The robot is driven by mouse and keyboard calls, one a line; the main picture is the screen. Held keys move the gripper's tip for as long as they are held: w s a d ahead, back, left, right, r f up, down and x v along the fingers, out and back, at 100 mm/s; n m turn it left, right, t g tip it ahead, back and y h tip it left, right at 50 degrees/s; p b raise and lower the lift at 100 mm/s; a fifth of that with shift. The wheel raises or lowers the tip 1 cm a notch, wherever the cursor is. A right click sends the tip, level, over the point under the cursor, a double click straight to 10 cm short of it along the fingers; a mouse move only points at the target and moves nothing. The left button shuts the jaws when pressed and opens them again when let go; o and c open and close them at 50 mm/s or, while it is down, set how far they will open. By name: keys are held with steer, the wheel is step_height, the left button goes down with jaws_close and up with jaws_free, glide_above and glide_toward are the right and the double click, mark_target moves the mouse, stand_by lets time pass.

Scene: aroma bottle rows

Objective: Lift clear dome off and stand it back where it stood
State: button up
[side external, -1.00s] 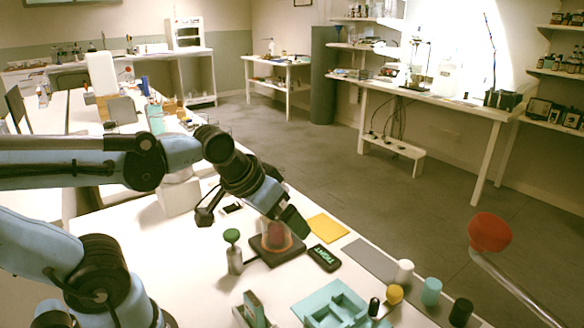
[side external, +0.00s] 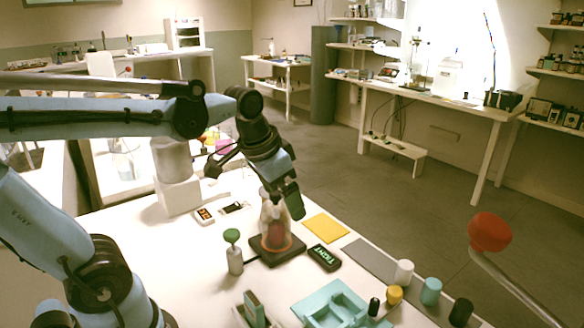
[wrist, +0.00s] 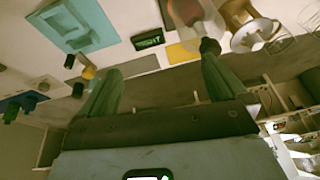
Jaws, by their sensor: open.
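The clear dome (side external: 273,212) stands upright on a dark square base (side external: 290,252), with a reddish shape showing through it. In the wrist view the dome (wrist: 190,14) is at the top edge, partly cut off. My gripper (side external: 291,205) is at the upper part of the dome, tilted down toward it. In the wrist view its two fingers (wrist: 160,65) are spread wide with nothing held between them. A dark knob-like tip (wrist: 210,46) shows at the right fingertip, close to the dome; I cannot tell whether they touch.
A green-topped bottle (side external: 233,252) stands left of the base. A dark display block (side external: 324,258) lies to its right, with a yellow mat (side external: 326,228) behind. A teal tray (side external: 335,306) and several small capped bottles are at the front right. A red ball (side external: 489,232) on a rod rises at the right.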

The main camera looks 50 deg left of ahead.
mark_target(279, 203)
steer(key=w+a+g, duration=0.1)
steer(key=w+a+r+g, duration=0.1)
steer(key=a, duration=0.1)
steer(key=w+a+r+m+g, duration=0.1)
steer(key=a, duration=0.1)
steer(key=shift+w+r, duration=0.1)
steer(key=shift+w, duration=0.05)
steer(key=shift+w+a+r+g, duration=0.1)
steer(key=shift+w+a+g, duration=0.2)
steer(key=shift+a+g, duration=0.25)
step_height(279, 203, down, 7)
steer(key=shift+r, duration=0.1)
steer(key=shift+a+f, duration=0.2)
steer(key=shift+f, duration=1.15)
steer(key=shift+a+f, duration=0.2)
steer(key=shift+f, duration=1.1)
steer(key=c, duration=1.2)
